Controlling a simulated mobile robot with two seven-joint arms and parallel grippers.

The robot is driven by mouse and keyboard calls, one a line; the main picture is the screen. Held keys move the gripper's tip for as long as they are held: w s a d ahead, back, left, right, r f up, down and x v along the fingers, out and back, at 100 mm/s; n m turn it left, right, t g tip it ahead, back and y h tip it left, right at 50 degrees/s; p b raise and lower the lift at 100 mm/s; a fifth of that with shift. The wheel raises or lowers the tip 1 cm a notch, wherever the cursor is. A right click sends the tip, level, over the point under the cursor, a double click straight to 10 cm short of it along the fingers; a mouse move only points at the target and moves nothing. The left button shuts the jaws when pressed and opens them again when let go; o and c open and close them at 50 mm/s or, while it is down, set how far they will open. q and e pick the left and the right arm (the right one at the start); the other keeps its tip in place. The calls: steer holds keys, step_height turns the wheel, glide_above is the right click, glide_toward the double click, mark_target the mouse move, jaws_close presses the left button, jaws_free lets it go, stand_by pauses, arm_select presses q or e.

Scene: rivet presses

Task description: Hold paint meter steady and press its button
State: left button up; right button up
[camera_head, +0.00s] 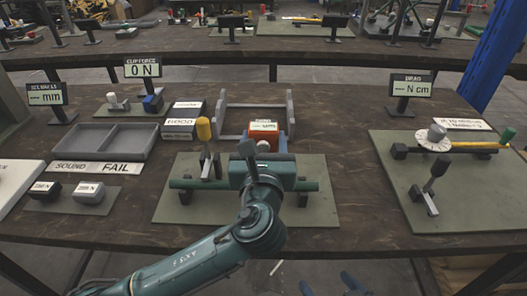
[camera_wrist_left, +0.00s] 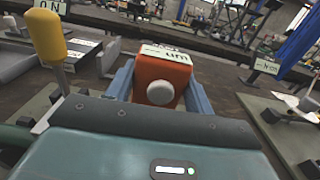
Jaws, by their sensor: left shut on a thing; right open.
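The paint meter is an orange box (camera_head: 264,127) with a white label reading "µm", at the middle of the table in the head view. In the left wrist view the meter (camera_wrist_left: 172,68) shows a round white button (camera_wrist_left: 160,92) on the face toward me. My left gripper (camera_head: 264,144) is shut on the meter; its blue fingers (camera_wrist_left: 160,104) lie along both sides of it. The button is uncovered. Two blue finger tips of my right gripper (camera_head: 328,286) show at the bottom edge of the head view, apart and empty, far from the meter.
A green mat (camera_head: 320,207) with a green bar and a yellow-topped lever (camera_head: 204,130) lies beneath my left arm. A grey two-part tray (camera_head: 146,141) is at left. Another mat (camera_head: 460,210) with a dial is at right.

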mark_target(264, 130)
arm_select(q)
step_height(264, 130, up, 6)
steer(key=shift+f, duration=4.2)
steer(key=shift+f, duration=0.2)
arm_select(e)
steer(key=shift+c, duration=0.6)
jaws_close()
